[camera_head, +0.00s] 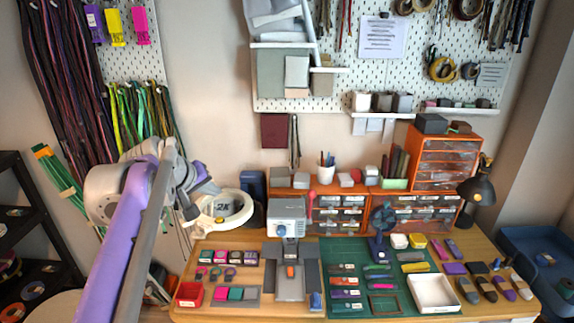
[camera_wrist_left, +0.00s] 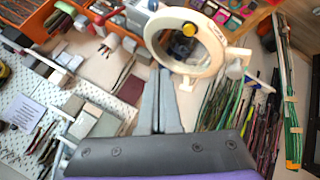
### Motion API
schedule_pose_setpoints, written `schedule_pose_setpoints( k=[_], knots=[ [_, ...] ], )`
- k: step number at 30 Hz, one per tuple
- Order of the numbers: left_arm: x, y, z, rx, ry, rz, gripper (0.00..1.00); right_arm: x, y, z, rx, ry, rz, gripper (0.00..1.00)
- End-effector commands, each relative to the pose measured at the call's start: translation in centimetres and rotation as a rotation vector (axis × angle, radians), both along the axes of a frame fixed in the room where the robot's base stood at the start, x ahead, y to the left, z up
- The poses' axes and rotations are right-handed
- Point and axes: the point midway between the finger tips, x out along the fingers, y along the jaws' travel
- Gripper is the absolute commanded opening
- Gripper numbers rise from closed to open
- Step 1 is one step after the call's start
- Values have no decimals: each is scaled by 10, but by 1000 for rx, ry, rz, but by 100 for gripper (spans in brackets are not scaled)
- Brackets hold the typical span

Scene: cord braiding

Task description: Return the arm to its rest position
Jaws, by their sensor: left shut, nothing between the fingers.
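My left arm (camera_head: 125,235) rises from the lower left in the head view, purple and white, and bends at the upper left. My left gripper (camera_head: 190,208) is in the air at the left, close to the white ring magnifier lamp (camera_head: 246,213) in the picture. In the left wrist view the grey fingers of the left gripper (camera_wrist_left: 159,72) are together and empty. The ring magnifier also shows there (camera_wrist_left: 216,56), just beyond the fingertips; I cannot tell the exact gap. My right gripper is in neither view.
Hanging cords (camera_head: 55,75) are behind my left arm. A black shelf (camera_head: 12,220) stands at the far left.

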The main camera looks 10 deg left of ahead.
Motion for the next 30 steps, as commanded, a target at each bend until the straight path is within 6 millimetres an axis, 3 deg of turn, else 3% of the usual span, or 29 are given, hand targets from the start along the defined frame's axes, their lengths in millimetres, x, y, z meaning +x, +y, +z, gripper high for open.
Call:
schedule_pose_setpoints(
  k=[5,8,12,18,21,25,30],
  knots=[
    [-19,-26,-21,43,27,-58,0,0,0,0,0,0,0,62],
    [-51,-61,-58,114,68,-145,0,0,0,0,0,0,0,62],
    [-114,-109,-127,245,129,-291,0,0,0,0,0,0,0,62],
    [-195,-142,-216,413,188,-456,0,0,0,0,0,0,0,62],
    [-219,-147,-243,466,202,-502,0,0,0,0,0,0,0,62],
    [-233,-148,-260,499,211,-530,0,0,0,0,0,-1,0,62],
    [-234,-148,-261,504,212,-532,0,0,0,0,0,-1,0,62]
  ],
)
